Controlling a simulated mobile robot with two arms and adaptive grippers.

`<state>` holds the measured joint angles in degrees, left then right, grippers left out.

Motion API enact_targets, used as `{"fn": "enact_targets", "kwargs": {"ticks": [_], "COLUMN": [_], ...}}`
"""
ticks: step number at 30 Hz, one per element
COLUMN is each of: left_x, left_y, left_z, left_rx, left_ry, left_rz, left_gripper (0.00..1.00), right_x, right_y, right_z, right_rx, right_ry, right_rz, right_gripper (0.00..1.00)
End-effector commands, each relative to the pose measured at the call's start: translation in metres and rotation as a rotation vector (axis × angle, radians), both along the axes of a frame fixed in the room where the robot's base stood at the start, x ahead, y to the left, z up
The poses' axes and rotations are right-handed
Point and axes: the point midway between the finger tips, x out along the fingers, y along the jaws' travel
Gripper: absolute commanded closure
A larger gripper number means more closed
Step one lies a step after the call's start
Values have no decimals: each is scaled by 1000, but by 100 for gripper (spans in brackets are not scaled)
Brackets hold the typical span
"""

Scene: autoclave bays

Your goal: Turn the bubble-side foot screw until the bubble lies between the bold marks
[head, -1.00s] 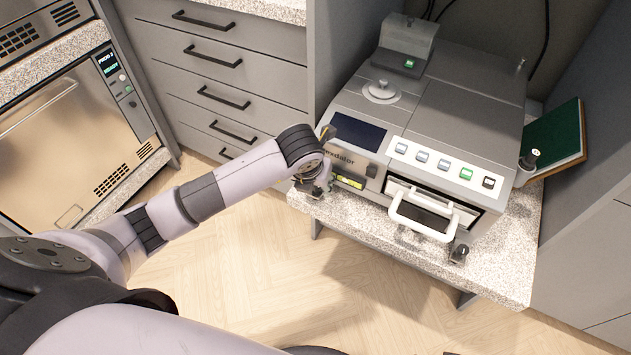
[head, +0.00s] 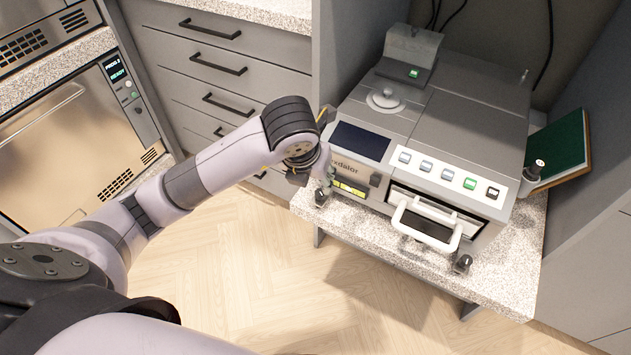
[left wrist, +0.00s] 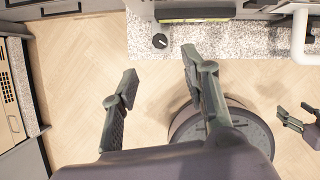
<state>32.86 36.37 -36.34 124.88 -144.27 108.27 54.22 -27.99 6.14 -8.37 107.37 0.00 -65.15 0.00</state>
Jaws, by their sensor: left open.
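The sterilizer (head: 455,105) stands on a speckled counter. Its yellow-green level vial (head: 349,187) is low on the front left and also shows in the left wrist view (left wrist: 195,20). The bubble is too small to place against the marks. A dark foot screw (head: 322,197) is below the vial's left end; its knob shows in the left wrist view (left wrist: 160,41). Another foot screw (head: 462,264) is at the front right. My left gripper (left wrist: 158,71) is open and empty, apart from the knob; its wrist mostly hides it in the head view. My right gripper (left wrist: 301,115) appears open and empty.
The white drawer handle (head: 428,229) juts out right of the vial. The speckled counter (head: 500,275) ends just in front of the feet. A green book (head: 560,147) leans at the right. Open wooden floor lies in front.

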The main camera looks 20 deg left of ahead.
Motion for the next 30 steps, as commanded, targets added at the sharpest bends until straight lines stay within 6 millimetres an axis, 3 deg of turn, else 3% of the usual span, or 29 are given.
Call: {"fn": "enact_targets", "kwargs": {"ticks": [12,15,17,20,23,24,27,30], "left_x": [-4,-6,-10,-25,-50,-61,-82,-90], "left_y": [0,-10,-29,-82,-150,-174,-216,-230], "left_z": [8,5,2,0,18,33,83,141], "left_rx": [0,-33,-98,-302,-610,-745,-1090,-1429], "left_ry": [1,5,10,17,9,-3,-51,-122], "left_rz": [-1,-29,-82,-219,-364,-408,-458,-423], "left_gripper": [59,59,59,59,59,59,59,59], "right_x": [0,0,0,0,0,0,0,0], "right_y": [0,0,0,0,0,0,0,0], "right_z": [0,0,0,0,0,0,0,0], "right_rx": [0,0,0,0,0,0,0,0], "right_ry": [0,0,0,0,0,0,0,0], "right_rz": [0,0,0,0,0,0,0,0], "right_gripper": [38,38,38,38,38,38,38,38]}}
